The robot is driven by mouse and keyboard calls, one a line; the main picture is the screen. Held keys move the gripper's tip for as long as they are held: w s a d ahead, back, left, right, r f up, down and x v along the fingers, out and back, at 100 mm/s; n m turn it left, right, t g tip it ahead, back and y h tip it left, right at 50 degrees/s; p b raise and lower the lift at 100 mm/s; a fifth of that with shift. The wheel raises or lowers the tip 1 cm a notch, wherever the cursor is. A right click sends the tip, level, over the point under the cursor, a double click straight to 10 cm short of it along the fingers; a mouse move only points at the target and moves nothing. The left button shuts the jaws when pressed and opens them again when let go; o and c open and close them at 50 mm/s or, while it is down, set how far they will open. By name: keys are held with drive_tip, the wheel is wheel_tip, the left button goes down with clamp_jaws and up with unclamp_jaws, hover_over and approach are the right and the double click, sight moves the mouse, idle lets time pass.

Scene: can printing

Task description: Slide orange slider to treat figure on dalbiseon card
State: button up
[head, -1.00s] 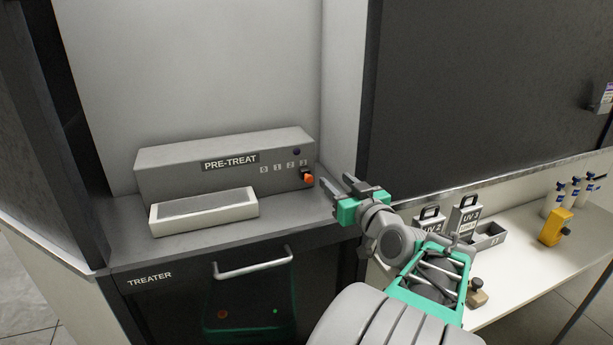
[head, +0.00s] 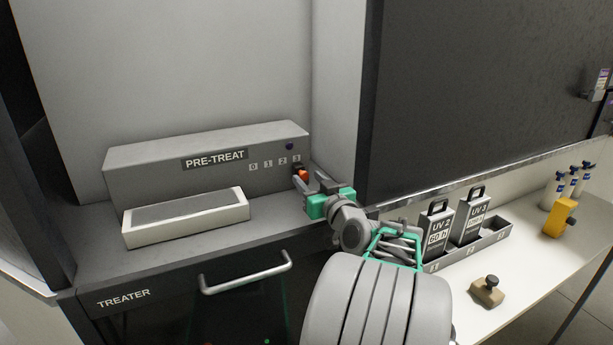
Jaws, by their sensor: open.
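The orange slider (head: 302,176) is a small knob at the right end of the grey PRE-TREAT unit's (head: 150,171) front, under the last mark of its 0, 1, 2, 3 scale (head: 274,163). My gripper (head: 307,180) is open, its fingers pointing at the unit around or just in front of the slider. One finger partly hides the knob, and I cannot tell whether they touch. The dalbiseon card is not recognisable in view.
A pale tray (head: 187,231) stands before the unit on the TREATER counter, above a door handle (head: 246,272). A dark panel (head: 470,90) rises close on the right. The right bench holds the UV 2 (head: 437,232) and UV 3 (head: 473,222) boxes and a brown-topped block (head: 487,291).

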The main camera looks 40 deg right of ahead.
drive_tip(key=shift+w+d, duration=0.15)
drive_tip(key=shift+w, duration=0.45)
drive_tip(key=shift+c, duration=0.6)
clamp_jaws()
idle(0.4)
